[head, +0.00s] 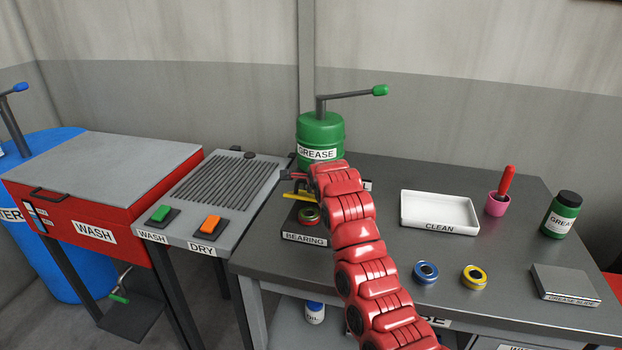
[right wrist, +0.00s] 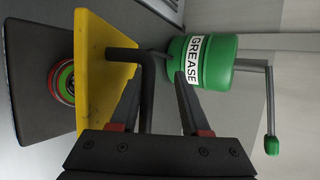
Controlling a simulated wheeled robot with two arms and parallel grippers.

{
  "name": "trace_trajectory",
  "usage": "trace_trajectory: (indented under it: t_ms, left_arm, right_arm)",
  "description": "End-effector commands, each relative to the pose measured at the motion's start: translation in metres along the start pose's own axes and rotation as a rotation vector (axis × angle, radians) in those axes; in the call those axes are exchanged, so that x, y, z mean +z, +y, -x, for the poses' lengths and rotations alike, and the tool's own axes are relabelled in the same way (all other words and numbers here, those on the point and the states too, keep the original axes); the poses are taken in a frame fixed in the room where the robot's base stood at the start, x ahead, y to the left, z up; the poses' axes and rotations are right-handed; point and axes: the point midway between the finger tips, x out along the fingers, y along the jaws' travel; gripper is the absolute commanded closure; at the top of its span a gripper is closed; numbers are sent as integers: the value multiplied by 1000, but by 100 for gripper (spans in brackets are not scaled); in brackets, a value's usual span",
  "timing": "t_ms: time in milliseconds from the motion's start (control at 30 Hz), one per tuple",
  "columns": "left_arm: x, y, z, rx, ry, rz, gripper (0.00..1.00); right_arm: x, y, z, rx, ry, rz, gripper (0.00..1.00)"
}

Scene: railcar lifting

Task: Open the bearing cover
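The bearing station is a dark base (head: 304,238) labelled BEARING, left of my right forearm. A bearing with red and green rings (head: 309,215) sits on it; it also shows in the right wrist view (right wrist: 65,80). The yellow cover (right wrist: 100,62) stands tilted away from the base, with the bearing exposed. A black bent handle (right wrist: 148,85) sticks out from the cover. My right gripper (right wrist: 157,90) is open, with the handle between its spread fingers; I see a gap to the right finger. In the head view my arm mostly hides this gripper. My left gripper is not in view.
The green grease drum (head: 320,135) with its crank stands right behind the station. The wash and dry panel (head: 215,195) adjoins on the left. The white clean tray (head: 440,212), blue ring (head: 426,272) and yellow ring (head: 474,277) lie to the right.

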Motion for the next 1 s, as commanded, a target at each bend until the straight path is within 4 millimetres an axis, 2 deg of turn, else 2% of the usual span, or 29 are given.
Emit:
trace_trajectory:
  t_ms: [167, 367, 667, 1000]
  left_arm:
    - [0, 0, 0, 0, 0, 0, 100]
    - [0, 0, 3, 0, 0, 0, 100]
    - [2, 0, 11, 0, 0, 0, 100]
    - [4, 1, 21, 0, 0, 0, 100]
  right_arm:
    - [0, -1, 1, -2, 0, 0, 55]
    - [2, -2, 14, -6, -3, 1, 55]
    - [1, 0, 58, -6, -3, -2, 55]
    - [1, 0, 122, -7, -5, -2, 55]
